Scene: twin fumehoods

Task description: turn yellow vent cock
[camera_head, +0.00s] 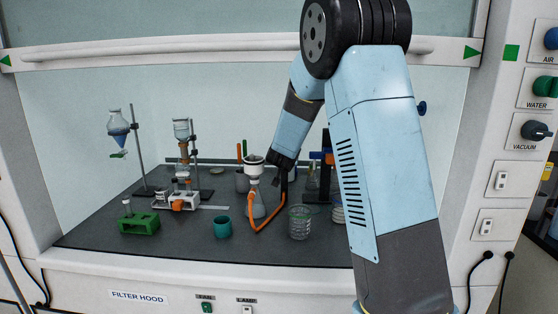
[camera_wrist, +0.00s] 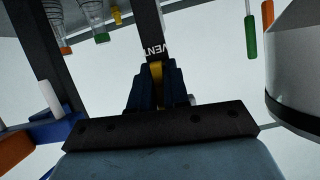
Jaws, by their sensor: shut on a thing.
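The yellow vent cock (camera_wrist: 156,70) shows in the wrist view as a narrow yellow piece below a dark upright post (camera_wrist: 149,28) lettered "VENT". My gripper (camera_wrist: 157,80) has its two dark fingers closed on either side of the yellow cock, which is partly hidden between them. In the head view my gripper (camera_head: 283,168) reaches down inside the hood, just right of the flask with the white funnel top (camera_head: 255,162). The cock itself cannot be made out in the head view.
Orange tubing (camera_head: 268,224) loops in front of the gripper. A teal beaker (camera_head: 222,227), stacked glass dishes (camera_head: 299,222) and a green block (camera_head: 139,223) stand nearer the hood's front. In the wrist view, a large white rounded body (camera_wrist: 298,75) is close at right.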

